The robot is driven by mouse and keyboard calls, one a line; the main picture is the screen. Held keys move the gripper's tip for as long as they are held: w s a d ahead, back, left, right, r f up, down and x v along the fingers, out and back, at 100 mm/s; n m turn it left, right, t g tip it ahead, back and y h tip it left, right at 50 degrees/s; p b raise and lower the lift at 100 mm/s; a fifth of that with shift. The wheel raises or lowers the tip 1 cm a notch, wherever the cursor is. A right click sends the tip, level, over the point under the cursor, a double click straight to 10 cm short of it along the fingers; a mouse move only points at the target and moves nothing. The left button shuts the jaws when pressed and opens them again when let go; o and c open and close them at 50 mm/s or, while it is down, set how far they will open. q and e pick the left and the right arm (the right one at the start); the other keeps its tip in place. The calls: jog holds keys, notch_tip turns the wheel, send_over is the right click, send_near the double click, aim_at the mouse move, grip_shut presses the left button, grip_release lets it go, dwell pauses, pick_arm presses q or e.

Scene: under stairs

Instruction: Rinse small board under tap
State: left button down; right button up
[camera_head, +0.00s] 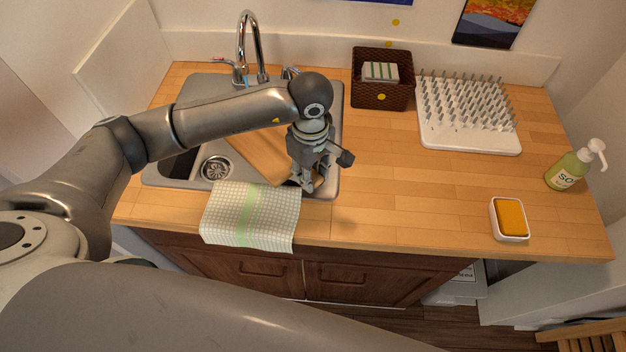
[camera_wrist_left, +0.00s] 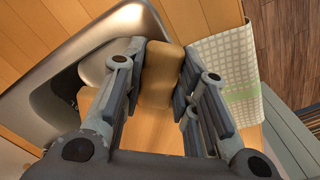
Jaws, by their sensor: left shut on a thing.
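The small wooden board (camera_head: 258,150) lies tilted in the metal sink (camera_head: 328,130), partly hidden behind my left arm. My left gripper (camera_head: 308,184) is at the right part of the sink, near its front edge, shut on the board's end. In the left wrist view the board (camera_wrist_left: 161,78) shows between the two fingers of the left gripper (camera_wrist_left: 158,62). The chrome tap (camera_head: 247,42) stands at the back of the sink, behind my left arm. I cannot see water coming from it. My right gripper is not in view.
A checked cloth (camera_head: 250,214) hangs over the counter's front edge. A dark basket (camera_head: 383,92) and a white pegged rack (camera_head: 467,138) stand at the back. A soap bottle (camera_head: 568,171) and a sponge dish (camera_head: 510,219) are at right. The counter's middle (camera_head: 400,190) is clear.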

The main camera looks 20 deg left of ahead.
aim_at(278, 148)
pick_arm(q)
jog(key=shift+w+a+f, duration=0.15)
jog(key=shift+w+a, duration=0.25)
jog(key=shift+w, duration=0.4)
jog(key=shift+w+a+f+b, duration=0.15)
jog(key=shift+w+a+b, duration=0.1)
jog(key=shift+w, duration=0.3)
jog(key=shift+w+a+f+b, duration=0.15)
jog(key=shift+w+a, duration=0.1)
jog(key=shift+w, duration=0.25)
jog(key=shift+w+a+f+b, duration=0.2)
jog(key=shift+w+a+b, duration=0.1)
jog(key=shift+w+b, duration=0.25)
jog(key=shift+w+a+f+b, duration=0.15)
jog(key=shift+w+a+b, duration=0.15)
jog(key=shift+w+b, duration=0.25)
jog(key=shift+w+a+b, duration=0.25)
jog(key=shift+w+b, duration=0.15)
jog(key=shift+w, duration=0.05)
jog(key=shift+w+a+b, duration=0.2)
jog(key=shift+w+b, duration=0.2)
jog(key=shift+w, duration=0.05)
jog(key=shift+w+d, duration=0.1)
